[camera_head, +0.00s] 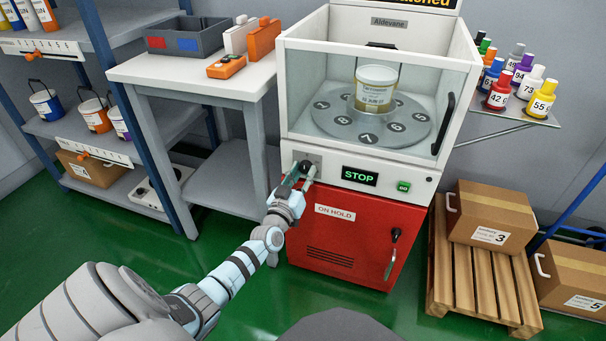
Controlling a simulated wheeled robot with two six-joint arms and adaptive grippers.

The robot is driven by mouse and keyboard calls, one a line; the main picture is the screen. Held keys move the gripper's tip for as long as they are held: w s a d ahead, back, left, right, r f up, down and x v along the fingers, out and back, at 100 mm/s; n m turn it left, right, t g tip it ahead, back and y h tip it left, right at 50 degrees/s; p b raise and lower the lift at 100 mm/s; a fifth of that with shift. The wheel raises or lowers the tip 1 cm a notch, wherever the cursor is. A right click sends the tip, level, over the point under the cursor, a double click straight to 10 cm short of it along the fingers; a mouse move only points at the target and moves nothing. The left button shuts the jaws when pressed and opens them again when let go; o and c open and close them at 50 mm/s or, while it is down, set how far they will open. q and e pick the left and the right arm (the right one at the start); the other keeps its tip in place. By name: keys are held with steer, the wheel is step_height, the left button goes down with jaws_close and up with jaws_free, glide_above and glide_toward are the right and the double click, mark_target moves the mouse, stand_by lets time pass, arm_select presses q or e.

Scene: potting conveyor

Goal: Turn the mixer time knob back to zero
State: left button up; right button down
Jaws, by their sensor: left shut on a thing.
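The mixer (362,233) stands at the centre, with a white upper cabinet and a red lower body. Its time knob (304,166) sits at the left end of the white front panel and is mostly hidden by my left gripper. My left gripper (300,174) is at the knob with its fingers shut on it. The knob's pointer and scale cannot be read. A lit display (359,176) reads STOP, with a green button (403,187) to its right. My right gripper is not in view.
A labelled can (376,92) stands on the mixer's numbered turntable (340,122). A grey table (190,72) and shelves are on the left. Green floor is free in front.

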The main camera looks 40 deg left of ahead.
arm_select(q)
steer(key=o, duration=1.2)
steer(key=shift+c, duration=0.2)
steer(key=v, duration=1.2)
